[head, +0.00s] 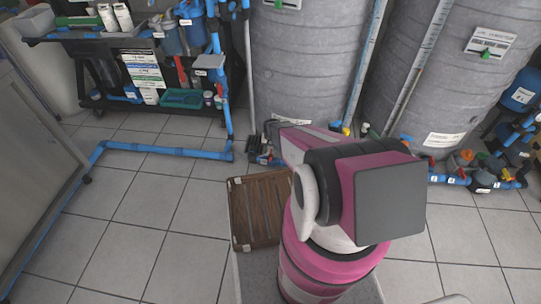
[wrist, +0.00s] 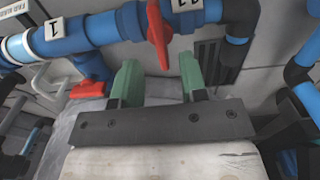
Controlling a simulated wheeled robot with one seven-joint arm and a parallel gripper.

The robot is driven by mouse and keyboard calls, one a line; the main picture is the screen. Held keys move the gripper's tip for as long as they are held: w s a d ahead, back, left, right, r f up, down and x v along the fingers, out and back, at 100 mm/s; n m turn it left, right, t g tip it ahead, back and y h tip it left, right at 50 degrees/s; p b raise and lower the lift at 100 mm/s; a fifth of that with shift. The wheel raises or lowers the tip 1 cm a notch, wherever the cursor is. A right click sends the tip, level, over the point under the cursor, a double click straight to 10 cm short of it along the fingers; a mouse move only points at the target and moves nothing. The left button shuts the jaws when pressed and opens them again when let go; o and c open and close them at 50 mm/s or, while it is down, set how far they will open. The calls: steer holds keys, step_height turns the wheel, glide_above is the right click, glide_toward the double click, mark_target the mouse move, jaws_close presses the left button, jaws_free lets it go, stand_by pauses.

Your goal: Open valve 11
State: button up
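A red valve handle (wrist: 158,35) sits on a blue pipe at the top of the wrist view. A white label (wrist: 187,4) just right of it is cut off by the frame edge and seems to read 11. My gripper (wrist: 159,68) shows two green fingers, spread apart with nothing between them. The handle's lower end points toward the gap between the fingertips; whether they touch it I cannot tell. In the head view my arm hides the gripper and this valve.
A second red handle (wrist: 90,92) is on the left, below another label (wrist: 55,28). A dark and blue pipe (wrist: 235,45) bends down on the right.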

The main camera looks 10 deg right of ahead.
step_height(320, 180, down, 6)
steer(key=shift+r, duration=0.2)
steer(key=shift+c, duration=0.3)
jaws_close()
